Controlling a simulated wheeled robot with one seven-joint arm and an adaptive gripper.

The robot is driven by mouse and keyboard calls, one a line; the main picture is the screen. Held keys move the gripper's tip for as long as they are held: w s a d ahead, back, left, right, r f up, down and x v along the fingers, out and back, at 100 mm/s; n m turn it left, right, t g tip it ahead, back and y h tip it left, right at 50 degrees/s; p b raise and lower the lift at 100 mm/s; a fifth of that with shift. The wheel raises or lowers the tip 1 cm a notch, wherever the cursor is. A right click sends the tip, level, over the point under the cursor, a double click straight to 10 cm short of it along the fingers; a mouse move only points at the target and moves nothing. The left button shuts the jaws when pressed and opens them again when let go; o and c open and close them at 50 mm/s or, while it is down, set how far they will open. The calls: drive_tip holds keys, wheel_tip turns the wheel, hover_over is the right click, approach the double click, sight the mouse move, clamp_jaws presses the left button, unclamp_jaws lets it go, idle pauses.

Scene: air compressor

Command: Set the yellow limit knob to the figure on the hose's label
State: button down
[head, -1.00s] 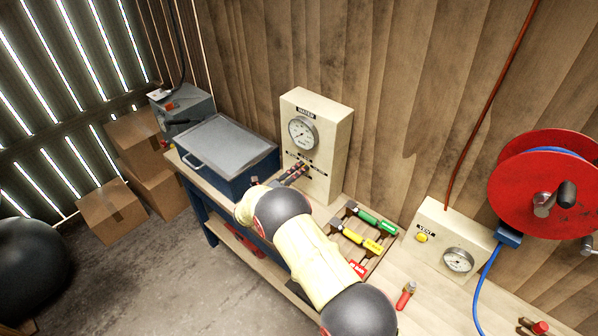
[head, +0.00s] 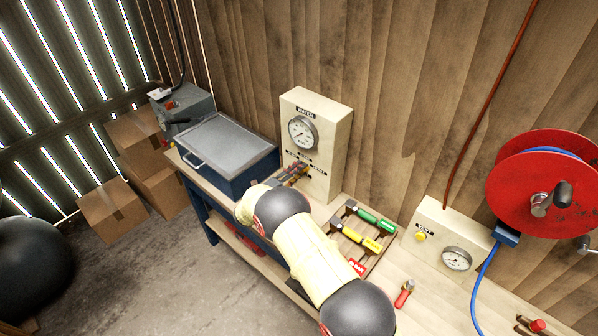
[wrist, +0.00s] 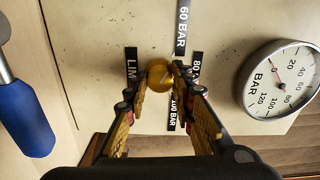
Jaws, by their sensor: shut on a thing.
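The yellow limit knob (wrist: 160,76) shows in the wrist view on the cream panel (wrist: 105,40). My gripper (wrist: 160,88) is shut on the knob, one finger on each side. A partly covered label starting "LIM" lies left of it; labels for 60, 80 and 100 BAR lie around its right side. I cannot tell where the knob points. In the head view, my gripper (head: 295,173) is at the lower part of the panel (head: 338,130) and hides the knob. A blue hose (head: 484,285) hangs from the red reel (head: 515,172); I cannot read a label on it.
A round gauge (wrist: 281,80) is beside the knob, also above my gripper in the head view (head: 302,132). A blue lidded box (head: 235,158) stands left of the panel. Green and yellow handled tools (head: 360,228) and a second gauge box (head: 432,220) are on the right.

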drive_tip(key=shift+w+a+r, duration=0.15)
drive_tip(key=shift+a+r, duration=0.05)
drive_tip(key=c, duration=1.5)
unclamp_jaws()
drive_tip(key=shift+w+r, duration=0.1)
drive_tip(key=shift+f, duration=0.2)
drive_tip(key=v, duration=1.2)
